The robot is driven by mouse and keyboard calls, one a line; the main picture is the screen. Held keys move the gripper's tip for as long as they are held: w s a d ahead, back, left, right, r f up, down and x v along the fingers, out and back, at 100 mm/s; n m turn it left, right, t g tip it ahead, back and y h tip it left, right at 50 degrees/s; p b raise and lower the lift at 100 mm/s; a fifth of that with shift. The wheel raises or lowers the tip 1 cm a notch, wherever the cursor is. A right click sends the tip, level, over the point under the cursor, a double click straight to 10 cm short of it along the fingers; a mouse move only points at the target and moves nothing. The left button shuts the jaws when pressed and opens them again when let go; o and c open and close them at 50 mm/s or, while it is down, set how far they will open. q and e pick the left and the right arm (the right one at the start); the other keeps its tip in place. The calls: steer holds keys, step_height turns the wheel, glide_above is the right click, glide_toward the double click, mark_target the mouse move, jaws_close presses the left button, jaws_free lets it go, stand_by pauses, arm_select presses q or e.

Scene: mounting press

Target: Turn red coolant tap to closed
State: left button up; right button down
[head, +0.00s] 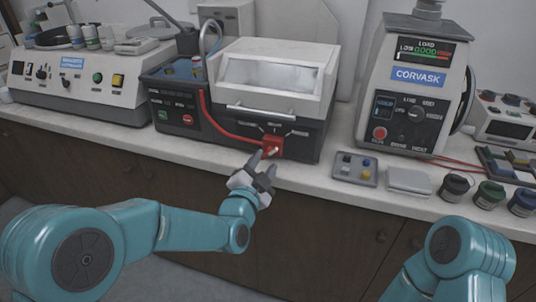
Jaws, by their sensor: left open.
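The red coolant tap (272,145) sits low on the front of the dark machine with a pale hinged hood (275,75). A red hose runs from the machine's left side down to the tap. A small pale lever shows at the tap's front. Marks are printed around the tap, too small to read. My left gripper (262,165) is open just below and in front of the tap, with its fingertips close to it. I cannot tell whether they touch it. My right arm shows at the lower right, but its gripper is out of view.
The white bench top (335,165) runs across the view. A grey tray of small samples (355,169), a pale flat block (408,181) and several jars stand right of the tap. The Corvask press (412,90) stands behind them. A control box (80,78) is at the left.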

mark_target(269, 155)
arm_select(q)
steer(key=shift+x, duration=1.9)
jaws_close()
steer(key=shift+f, duration=0.1)
